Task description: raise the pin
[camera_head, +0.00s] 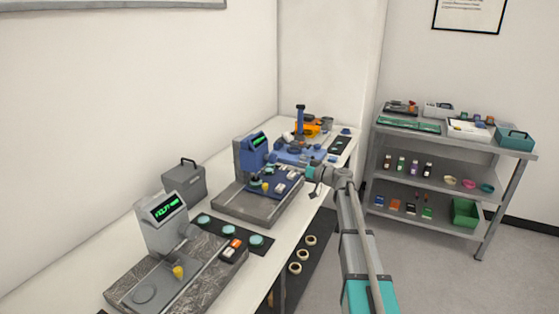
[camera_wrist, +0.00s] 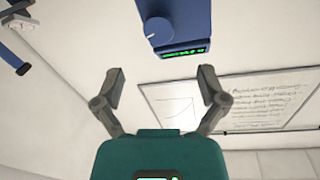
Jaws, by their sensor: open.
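A blue instrument (camera_head: 252,153) with a green lit display stands on a grey base on the long bench. Small pale blocks and a yellow knob (camera_head: 265,185) show at its front. I cannot make out which part is the pin. My gripper (camera_head: 312,180) is just right of this instrument, small and partly merged with the arm in the head view. In the wrist view my gripper (camera_wrist: 162,82) is open, with nothing between its fingers.
A grey instrument (camera_head: 162,222) on a stone-patterned base (camera_head: 120,293) stands nearer on the bench, with teal discs on a black mat beside it. A grey case (camera_head: 183,184) is behind. An orange-and-blue device (camera_head: 306,128) stands farther back. A loaded shelf cart (camera_head: 490,210) is right.

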